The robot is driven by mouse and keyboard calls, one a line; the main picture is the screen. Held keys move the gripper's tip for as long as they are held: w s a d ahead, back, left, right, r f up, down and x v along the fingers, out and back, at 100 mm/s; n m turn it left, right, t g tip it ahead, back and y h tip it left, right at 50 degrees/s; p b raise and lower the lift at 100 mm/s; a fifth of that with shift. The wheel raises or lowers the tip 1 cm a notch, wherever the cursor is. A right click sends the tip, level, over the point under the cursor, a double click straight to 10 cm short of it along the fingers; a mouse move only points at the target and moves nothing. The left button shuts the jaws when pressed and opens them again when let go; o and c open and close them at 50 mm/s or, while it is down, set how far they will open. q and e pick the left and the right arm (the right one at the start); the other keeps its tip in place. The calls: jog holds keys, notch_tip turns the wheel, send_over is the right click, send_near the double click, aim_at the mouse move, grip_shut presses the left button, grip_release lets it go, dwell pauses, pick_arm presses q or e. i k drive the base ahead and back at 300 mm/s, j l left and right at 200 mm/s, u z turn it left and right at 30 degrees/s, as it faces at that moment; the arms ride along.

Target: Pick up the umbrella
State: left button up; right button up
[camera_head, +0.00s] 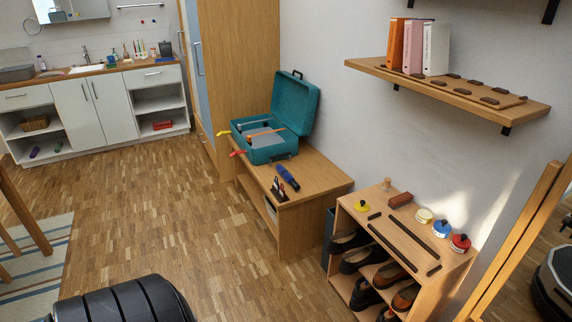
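A short dark blue rolled object with a black end, which looks like the folded umbrella (287,176), lies on the low wooden bench (318,180). It is in front of an open teal toolbox (270,150) and beside a small black item (278,189) that I cannot make out clearly. Neither of my grippers shows in the head view.
The toolbox lid is up, and red and yellow handles stick out on its left. A shoe rack (410,240) with shoes and polish tins stands to the right of the bench. A wall shelf (440,90) holds binders. The parquet floor (190,225) left of the bench is clear.

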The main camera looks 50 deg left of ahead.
aim_at(281, 169)
jog(key=i+j+u, duration=0.3)
jog(key=j+u, duration=0.15)
jog(key=i+j+u, duration=0.45)
jog(key=i+j, duration=0.3)
jog(key=i, duration=0.15)
jog(key=i+j+u, duration=0.15)
jog(key=i+j, duration=0.2)
jog(key=i, duration=0.15)
